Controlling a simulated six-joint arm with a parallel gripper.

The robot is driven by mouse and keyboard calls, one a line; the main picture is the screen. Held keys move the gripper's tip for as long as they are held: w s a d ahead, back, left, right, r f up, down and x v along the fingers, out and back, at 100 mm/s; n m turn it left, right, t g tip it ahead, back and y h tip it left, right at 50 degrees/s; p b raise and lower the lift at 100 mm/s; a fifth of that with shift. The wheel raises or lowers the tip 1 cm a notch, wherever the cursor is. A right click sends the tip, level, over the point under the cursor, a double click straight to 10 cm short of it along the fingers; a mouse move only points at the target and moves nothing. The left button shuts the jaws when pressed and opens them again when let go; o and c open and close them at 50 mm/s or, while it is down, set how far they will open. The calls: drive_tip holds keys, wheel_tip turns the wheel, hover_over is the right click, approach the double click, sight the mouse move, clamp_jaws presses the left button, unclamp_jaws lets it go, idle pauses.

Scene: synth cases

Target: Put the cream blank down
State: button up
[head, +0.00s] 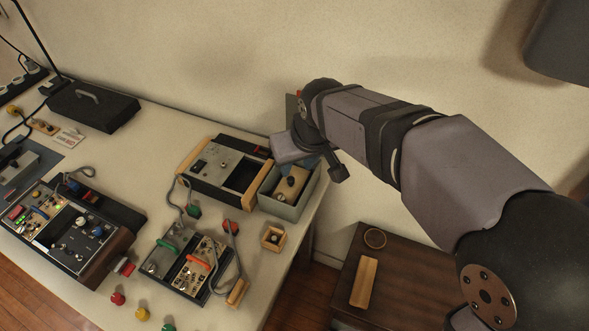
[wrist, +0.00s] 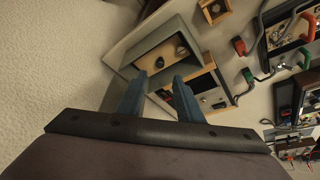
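A cream piece, which looks like the cream blank (head: 294,181), lies in the grey open-topped bin (head: 284,211) at the table's right edge. Dark round parts show on or beside it; I cannot tell which. It also shows in the wrist view (wrist: 149,59), inside the bin (wrist: 133,49). My gripper (wrist: 160,76) has its two blue fingers apart, with nothing seen held between them. The fingertips point at the bin from above its near side in the wrist view. In the head view my wrist partly covers the gripper and the bin's back.
A wood-sided device (head: 222,168) with a dark opening stands left of the bin. A small wooden box (head: 273,238) sits in front. A panel with coloured handles (head: 186,263) and cables lies nearer. A dark cabinet (head: 400,276) stands lower right. The wall is close behind.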

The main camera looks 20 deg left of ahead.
drive_tip(key=shift+v, duration=1.25)
drive_tip(key=d+f+m+g+h, duration=0.15)
drive_tip(key=d+f, duration=0.25)
drive_tip(key=d, duration=0.7)
drive_tip(key=d+f+m+h, duration=0.1)
drive_tip(key=d+f+m, duration=0.25)
drive_tip(key=d, duration=0.75)
drive_tip(key=s+d+f+m+g, duration=0.1)
drive_tip(key=s+d+f+m, duration=0.1)
drive_tip(key=s+d, duration=0.3)
drive_tip(key=s+d+f+m, duration=0.2)
drive_tip(key=s+d+f, duration=0.2)
drive_tip(key=s+d, duration=0.2)
drive_tip(key=shift+s+d+f+g+h, duration=0.2)
drive_tip(key=shift+d+f+g+h, duration=0.15)
drive_tip(key=shift+d, duration=0.15)
drive_tip(key=shift+r, duration=0.1)
wheel_tip(320, 180, up, 15)
drive_tip(key=p, duration=1.5)
